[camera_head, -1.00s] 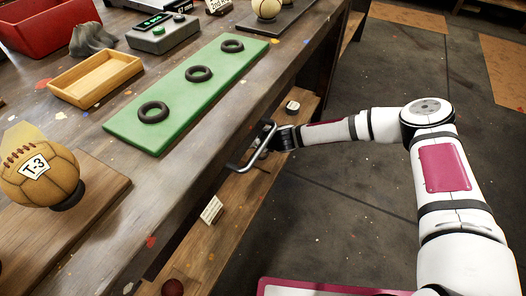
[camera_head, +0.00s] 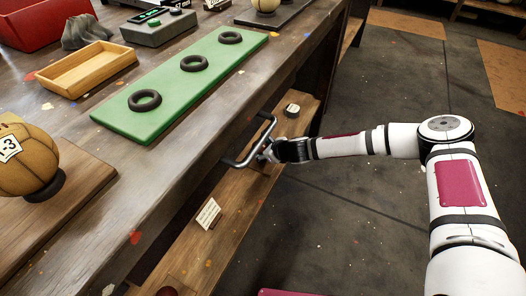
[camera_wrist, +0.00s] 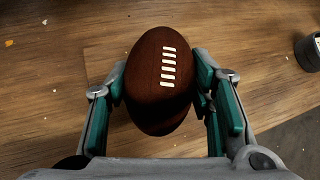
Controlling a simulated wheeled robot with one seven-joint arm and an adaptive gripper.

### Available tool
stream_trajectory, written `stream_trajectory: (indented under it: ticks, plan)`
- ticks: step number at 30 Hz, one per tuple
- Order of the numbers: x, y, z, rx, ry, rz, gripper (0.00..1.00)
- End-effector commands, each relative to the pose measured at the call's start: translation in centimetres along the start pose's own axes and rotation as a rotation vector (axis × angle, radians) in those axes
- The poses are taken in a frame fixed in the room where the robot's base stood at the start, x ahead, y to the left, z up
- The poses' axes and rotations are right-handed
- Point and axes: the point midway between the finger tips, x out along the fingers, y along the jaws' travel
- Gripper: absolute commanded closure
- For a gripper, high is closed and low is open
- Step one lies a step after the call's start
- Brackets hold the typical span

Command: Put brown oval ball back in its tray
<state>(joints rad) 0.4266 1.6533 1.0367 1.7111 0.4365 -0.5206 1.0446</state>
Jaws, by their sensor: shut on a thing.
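The brown oval ball (camera_wrist: 157,80) is dark leather with white laces. It lies between the two teal-padded fingers of my gripper (camera_wrist: 160,92) in the wrist view, and they are shut on it. Wooden boards show behind it; I cannot tell whether it touches them. In the head view my gripper (camera_head: 270,152) is beside the bench front, by a grey bar handle (camera_head: 252,142) and above the low wooden shelf. The ball cannot be made out there. An empty light wooden tray (camera_head: 68,90) stands on the bench top; I cannot tell whether it is the ball's tray.
A green board (camera_head: 170,95) with three black rings lies on the bench. A tan ball (camera_head: 25,165) sits on a stand at left. A red bin (camera_head: 40,20) and grey device (camera_head: 158,28) are behind. A label card (camera_head: 207,213) stands on the shelf. Floor at right is clear.

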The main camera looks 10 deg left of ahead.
Motion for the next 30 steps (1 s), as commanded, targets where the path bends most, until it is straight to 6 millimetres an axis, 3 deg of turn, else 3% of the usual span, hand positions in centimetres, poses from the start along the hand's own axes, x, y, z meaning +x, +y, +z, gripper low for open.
stream_trajectory:
  ticks: [3,4,6,19,30]
  plan:
    - [0.2,0.1,-0.2,0.001,0.0,0.0,0.87]
    - [0.2,0.1,-0.2,0.001,0.0,0.0,0.45]
    - [0.2,0.1,-0.2,0.001,0.001,0.0,0.32]
    - [-0.6,0.0,0.1,0.0,0.001,0.0,0.32]
    - [-7.8,-0.1,0.2,-0.001,0.0,0.0,0.32]
